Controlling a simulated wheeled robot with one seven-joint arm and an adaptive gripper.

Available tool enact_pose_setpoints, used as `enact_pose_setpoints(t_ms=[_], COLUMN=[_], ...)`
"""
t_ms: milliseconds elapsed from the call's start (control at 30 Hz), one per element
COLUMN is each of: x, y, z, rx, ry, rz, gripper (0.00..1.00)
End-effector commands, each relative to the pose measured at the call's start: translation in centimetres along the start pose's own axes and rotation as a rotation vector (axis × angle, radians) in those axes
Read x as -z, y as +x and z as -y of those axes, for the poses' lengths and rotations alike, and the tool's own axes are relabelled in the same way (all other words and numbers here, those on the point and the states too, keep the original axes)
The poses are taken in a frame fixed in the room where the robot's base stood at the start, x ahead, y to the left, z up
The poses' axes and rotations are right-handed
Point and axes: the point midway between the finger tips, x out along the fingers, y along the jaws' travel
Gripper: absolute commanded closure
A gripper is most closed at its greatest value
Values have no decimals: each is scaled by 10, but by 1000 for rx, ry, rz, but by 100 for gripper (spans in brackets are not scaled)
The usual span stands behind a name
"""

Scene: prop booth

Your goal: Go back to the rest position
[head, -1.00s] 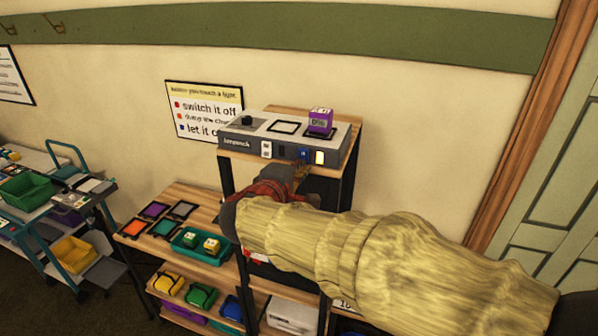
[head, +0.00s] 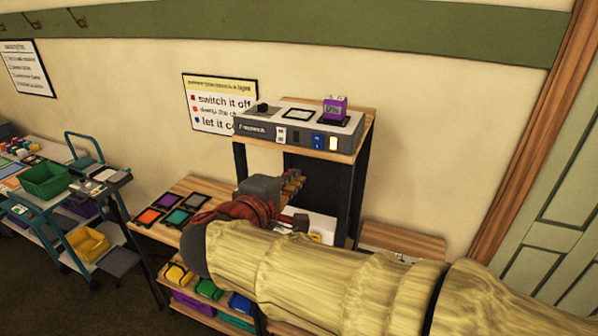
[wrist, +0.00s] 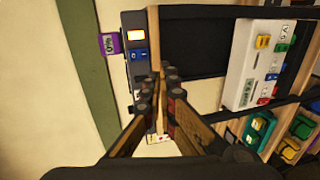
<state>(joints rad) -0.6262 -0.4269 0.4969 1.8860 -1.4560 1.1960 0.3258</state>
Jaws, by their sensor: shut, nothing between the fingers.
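My gripper (head: 292,184) is in front of the wooden shelf unit, below its top board, in the head view. It is shut and empty. In the wrist view its fingers (wrist: 160,82) point toward the shelf, with the board edge behind them. My arm in a yellowish sleeve crosses the lower right of the head view and hides part of the shelves. The grey console (head: 270,127) stands on the top board, above and apart from my gripper. It has a blue switch (head: 318,141) and a lit pale yellow switch (head: 333,144). A purple block (head: 335,107) sits on its right end.
Coloured pads (head: 180,216) lie on the lower wooden top at left, with bins below. A trolley (head: 60,216) with a green tray (head: 46,181) stands further left. A white box with coloured switches (wrist: 255,72) is on a shelf. The wall and door are at right.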

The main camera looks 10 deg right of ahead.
Motion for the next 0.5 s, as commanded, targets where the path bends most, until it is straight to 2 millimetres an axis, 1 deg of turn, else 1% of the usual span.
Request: enact_pose_setpoints(t_ms=[133, 500], x=[0, 0], y=[-8, -9], z=[2, 2], rx=[-1, 0], ry=[0, -3], rz=[-1, 0], gripper=[100, 100])
